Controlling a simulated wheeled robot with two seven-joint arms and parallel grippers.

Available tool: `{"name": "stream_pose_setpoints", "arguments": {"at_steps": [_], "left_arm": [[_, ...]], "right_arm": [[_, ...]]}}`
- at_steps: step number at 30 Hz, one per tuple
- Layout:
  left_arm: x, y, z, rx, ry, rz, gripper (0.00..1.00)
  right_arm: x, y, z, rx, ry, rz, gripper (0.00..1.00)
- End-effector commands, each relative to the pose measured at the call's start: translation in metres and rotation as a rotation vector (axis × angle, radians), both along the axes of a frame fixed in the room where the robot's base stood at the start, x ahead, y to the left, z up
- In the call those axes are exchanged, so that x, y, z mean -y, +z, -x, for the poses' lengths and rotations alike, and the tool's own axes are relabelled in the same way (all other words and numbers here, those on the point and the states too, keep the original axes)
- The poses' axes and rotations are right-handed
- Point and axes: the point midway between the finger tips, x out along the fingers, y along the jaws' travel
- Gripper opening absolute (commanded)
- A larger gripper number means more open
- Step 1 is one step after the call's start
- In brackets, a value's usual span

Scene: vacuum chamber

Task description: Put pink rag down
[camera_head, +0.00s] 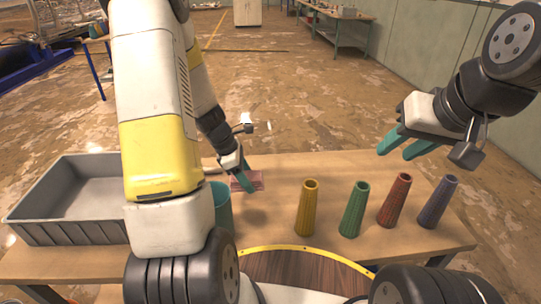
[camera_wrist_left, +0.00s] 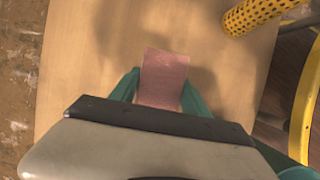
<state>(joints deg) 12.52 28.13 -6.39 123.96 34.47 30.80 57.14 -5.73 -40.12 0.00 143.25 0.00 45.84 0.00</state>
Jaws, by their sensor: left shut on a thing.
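The pink rag (camera_head: 247,181) is at the middle back of the wooden table, at my left gripper (camera_head: 246,180). In the left wrist view the rag (camera_wrist_left: 163,78) shows as a flat pink piece between the two green fingers of my left gripper (camera_wrist_left: 160,85). The left gripper is shut on it. I cannot tell whether the rag touches the table top. My right gripper (camera_head: 402,147) is empty, with its green fingers apart, above the right back part of the table.
A grey tray (camera_head: 40,233) stands at the left of the table (camera_head: 275,215). A teal cup (camera_head: 222,208) is partly hidden by my left arm. Yellow (camera_head: 308,208), green (camera_head: 354,210), red (camera_head: 395,201) and purple (camera_head: 438,202) ribbed cones stand along the right. The table behind the cones is clear.

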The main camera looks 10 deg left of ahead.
Motion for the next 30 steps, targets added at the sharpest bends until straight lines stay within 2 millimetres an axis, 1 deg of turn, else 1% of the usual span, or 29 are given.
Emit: {"name": "stream_pose_setpoints", "arguments": {"at_steps": [2,5,12,15,18,21,27,30], "left_arm": [[0.000,-0.005,-0.007,0.001,0.000,-0.001,0.16],[0.002,-0.008,-0.026,0.003,-0.002,-0.002,0.16],[0.006,-0.014,-0.091,0.003,-0.002,-0.002,0.16],[0.007,-0.016,-0.116,0.002,-0.001,-0.003,0.16],[0.008,-0.018,-0.135,0.002,0.000,-0.002,0.16],[0.008,-0.018,-0.146,0.003,0.000,-0.002,0.16],[0.009,-0.020,-0.160,0.001,0.000,-0.001,0.16],[0.009,-0.035,-0.159,-0.003,0.002,0.000,0.16]], "right_arm": [[0.000,0.000,0.000,0.000,0.000,0.000,0.36],[0.000,0.000,0.000,0.000,0.000,0.000,0.36],[0.000,0.000,0.000,0.000,0.000,0.000,0.36],[0.000,0.000,0.000,0.000,0.000,0.000,0.36],[0.000,0.000,0.000,0.000,0.000,0.000,0.36],[0.000,0.000,0.000,0.000,0.000,0.000,0.36],[0.000,0.000,0.000,0.000,0.000,0.000,0.36],[0.000,0.000,0.000,0.000,0.000,0.000,0.36]]}}
